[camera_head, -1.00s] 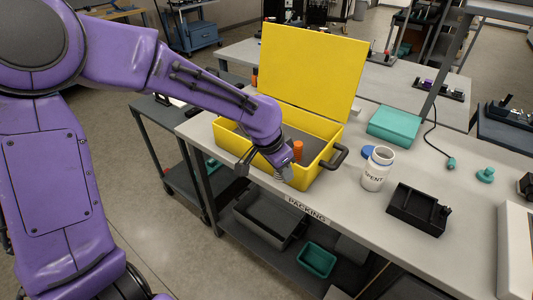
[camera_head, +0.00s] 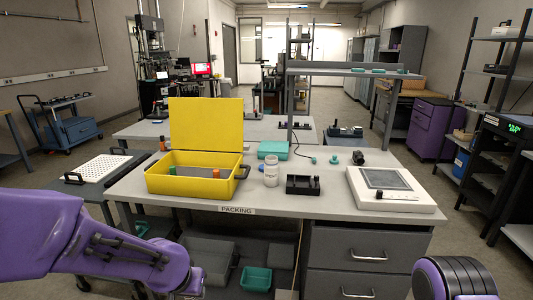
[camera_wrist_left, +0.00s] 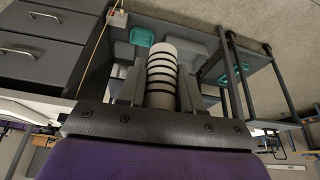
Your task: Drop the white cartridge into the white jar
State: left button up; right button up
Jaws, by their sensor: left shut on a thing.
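A white jar (camera_head: 271,174) with dark lettering stands upright on the packing table, right of the yellow case. A white cartridge (camera_wrist_left: 161,66) with dark rings is in the left wrist view. My left gripper (camera_wrist_left: 160,90) is shut on it, one finger on each side. The white end points away from the gripper. In the head view my left forearm is low in front of the table, and its fingers and the cartridge are not visible there. My right gripper is not in view.
The open yellow case (camera_head: 196,188) stands left of the jar, with an orange cylinder (camera_head: 216,173) in it. A black tray (camera_head: 302,185) is right of the jar, and a teal box (camera_head: 272,149) behind. Teal bins (camera_head: 255,280) sit below. The table's front edge lies between my arm and the jar.

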aim_at(270, 184)
jog(key=z, duration=1.45)
jog(key=i, duration=0.75)
jog(key=u, duration=0.4)
jog(key=i, duration=0.7)
jog(key=u, duration=0.85)
